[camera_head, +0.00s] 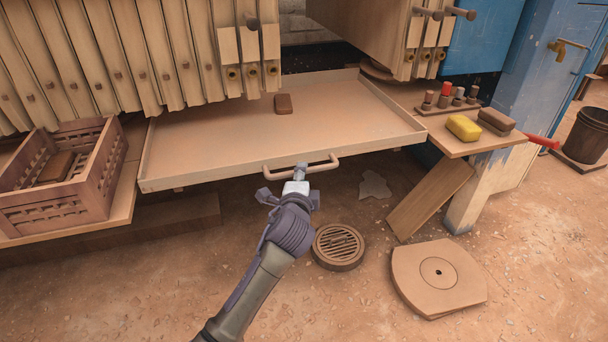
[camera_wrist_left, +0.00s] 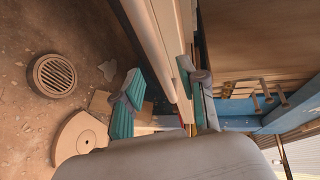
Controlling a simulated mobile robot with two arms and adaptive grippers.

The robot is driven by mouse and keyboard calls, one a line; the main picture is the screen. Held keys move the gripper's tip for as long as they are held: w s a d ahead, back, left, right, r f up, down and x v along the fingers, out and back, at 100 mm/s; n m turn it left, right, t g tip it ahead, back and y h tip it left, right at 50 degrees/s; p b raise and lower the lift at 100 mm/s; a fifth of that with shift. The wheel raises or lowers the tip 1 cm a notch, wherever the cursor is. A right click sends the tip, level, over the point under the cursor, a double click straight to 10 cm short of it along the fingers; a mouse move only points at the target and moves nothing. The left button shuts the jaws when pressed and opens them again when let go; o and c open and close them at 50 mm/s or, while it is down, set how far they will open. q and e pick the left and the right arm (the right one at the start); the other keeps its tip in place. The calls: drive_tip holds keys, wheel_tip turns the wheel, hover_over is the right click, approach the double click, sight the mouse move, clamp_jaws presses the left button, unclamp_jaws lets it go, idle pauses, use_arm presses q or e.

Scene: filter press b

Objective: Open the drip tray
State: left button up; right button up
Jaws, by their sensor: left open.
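The drip tray (camera_head: 215,175) is a wide, shallow tan tray under the filter press plates. It stands out toward me, with much of its floor visible. A small brown block (camera_head: 283,104) lies in it. A pale bar handle (camera_head: 328,164) is on its front edge. My left gripper (camera_head: 291,188) is at the handle, close in front of its middle; I cannot tell whether it touches. In the left wrist view its teal fingers (camera_wrist_left: 158,92) are spread apart, with nothing clearly held between them. The right gripper is out of view.
A slatted crate (camera_head: 108,165) stands left of the tray. A side shelf (camera_head: 455,143) at the right holds a yellow sponge (camera_head: 463,127) and a brown block (camera_head: 496,121). A floor drain (camera_head: 339,246) and round plate (camera_head: 438,278) lie below. The front floor is otherwise largely free.

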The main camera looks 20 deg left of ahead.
use_arm(q)
drive_tip(key=shift+x, duration=1.75)
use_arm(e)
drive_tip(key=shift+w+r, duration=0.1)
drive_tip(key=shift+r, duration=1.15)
use_arm(q)
clamp_jaws()
